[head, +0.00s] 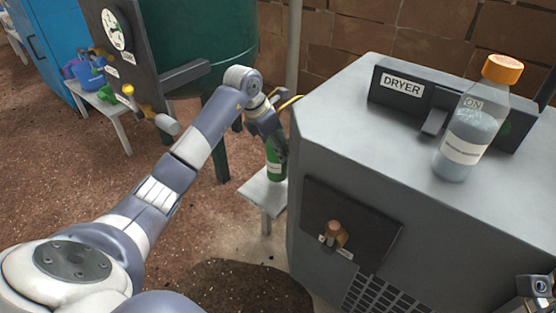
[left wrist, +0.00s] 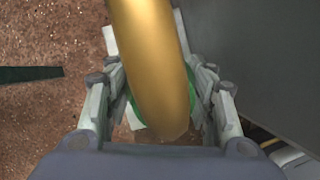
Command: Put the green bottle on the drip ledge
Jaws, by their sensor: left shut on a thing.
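The green bottle (head: 275,166) has a pale label and stands upright at a small white ledge (head: 256,191) between the green tank and the dryer. I cannot tell whether its base touches the ledge. My left gripper (head: 277,146) is shut on the bottle's upper part. In the left wrist view the gripper's fingers (left wrist: 162,105) lie on both sides of the green bottle (left wrist: 135,112). A thick brass-coloured pipe (left wrist: 150,55) hides most of the bottle there. Part of my right arm shows at the lower right edge of the head view; its jaws cannot be made out.
The grey dryer (head: 330,120) stands close on the right, with a clear orange-capped bottle (head: 470,125) on top. The green tank (head: 205,45) is behind my arm. Another white stand (head: 117,107) with coloured items is at the left. A dark patch (head: 245,288) lies on the ground in front.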

